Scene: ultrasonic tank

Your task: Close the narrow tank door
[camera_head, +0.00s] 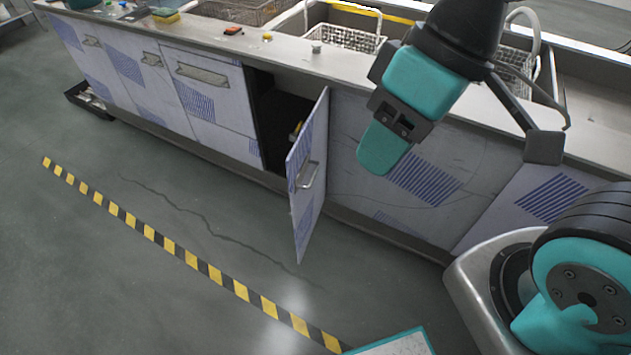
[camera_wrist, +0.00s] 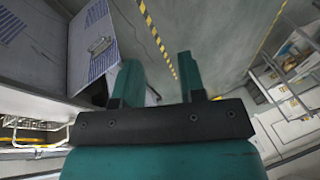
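The narrow tank door (camera_head: 305,200) is white with blue stripe patches. It stands swung open, jutting out from the cabinet front, with a dark opening (camera_head: 270,115) to its left. Its metal bar handle (camera_head: 309,176) is on the face turned to the right. In the wrist view the door (camera_wrist: 88,62) and handle (camera_wrist: 100,46) are at the left, beside my left finger. My gripper (camera_head: 380,155) is to the right of the door in the head view, apart from the handle. The wrist view shows two teal fingers (camera_wrist: 160,75) spread with nothing between them.
The long counter (camera_head: 225,40) has wire baskets (camera_head: 345,38) in its basins and small items on top. Other closed panels (camera_head: 135,80) flank the opening. A dark tray (camera_head: 88,100) lies on the floor at far left. Open floor with a yellow-black tape line (camera_head: 200,265) lies in front.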

